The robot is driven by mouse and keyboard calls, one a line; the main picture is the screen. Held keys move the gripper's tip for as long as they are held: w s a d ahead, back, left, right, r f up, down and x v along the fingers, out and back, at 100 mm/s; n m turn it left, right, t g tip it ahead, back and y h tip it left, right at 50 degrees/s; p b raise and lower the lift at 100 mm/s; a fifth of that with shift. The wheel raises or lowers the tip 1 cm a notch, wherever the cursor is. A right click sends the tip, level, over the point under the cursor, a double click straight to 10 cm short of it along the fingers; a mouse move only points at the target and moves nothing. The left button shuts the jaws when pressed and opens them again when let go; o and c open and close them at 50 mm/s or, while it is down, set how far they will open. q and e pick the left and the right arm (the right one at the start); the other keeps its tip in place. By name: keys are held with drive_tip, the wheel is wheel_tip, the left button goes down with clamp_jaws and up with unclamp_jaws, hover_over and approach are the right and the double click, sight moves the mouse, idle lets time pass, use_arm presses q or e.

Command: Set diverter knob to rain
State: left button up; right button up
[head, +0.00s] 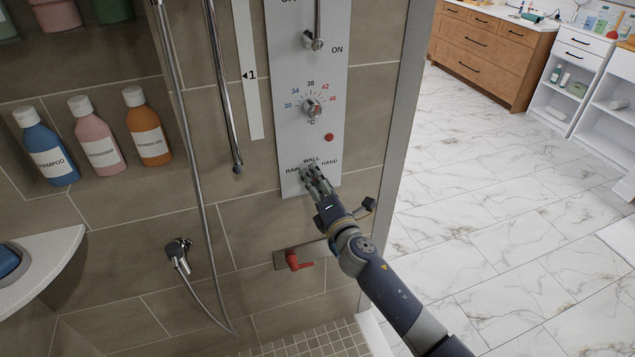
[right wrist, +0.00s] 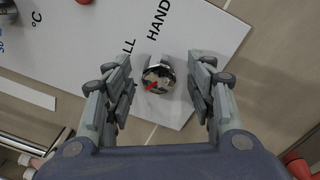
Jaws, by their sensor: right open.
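The diverter knob (right wrist: 157,77) is a round chrome knob with a red pointer mark, low on the white shower panel (head: 283,72). In the right wrist view it sits between the two open fingers of my right gripper (right wrist: 158,88), with a gap on each side. Which label the red mark points to, I cannot tell. My left gripper is not in view.
Above on the panel are a temperature dial (head: 312,108), a red button (head: 329,137) and an ON lever (head: 313,42). A red-handled valve (head: 293,260) is on the wall below. A hose (head: 200,190) hangs at left. Bottles (head: 98,140) stand in a niche.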

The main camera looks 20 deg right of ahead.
drive_tip(key=shift+s, duration=0.1)
drive_tip(key=s, duration=1.1)
drive_tip(key=shift+s+d+f, duration=0.2)
drive_tip(key=shift+s+d, duration=0.15)
drive_tip(key=shift+s, duration=0.05)
drive_tip(key=s+d+f+m+g, duration=0.1)
drive_tip(key=s+f+m+g, duration=0.25)
drive_tip(key=f, duration=0.85)
drive_tip(key=s+d+f+m+g+h, duration=0.1)
drive_tip(key=s+f+m+g, duration=0.3)
drive_tip(key=f, duration=0.8)
drive_tip(key=s+d+f+m+g, duration=0.1)
drive_tip(key=s+d+f+m, duration=0.3)
drive_tip(key=f, duration=0.8)
drive_tip(key=s+a+f+m+g, duration=0.1)
drive_tip(key=s+f+m+g, duration=0.2)
drive_tip(key=s, duration=0.9)
drive_tip(key=s+a+f+m+g, duration=0.1)
drive_tip(key=s+f+m+g, duration=0.2)
drive_tip(key=s+f, duration=0.7)
drive_tip(key=s+a+f+m+g, duration=0.1)
drive_tip(key=s+f+m+g, duration=0.2)
drive_tip(key=s+f, duration=0.4)
drive_tip(key=s+m, duration=0.1)
drive_tip(key=s, duration=0.7)
drive_tip(key=shift+a, duration=0.15)
drive_tip(key=shift+c, duration=0.6)
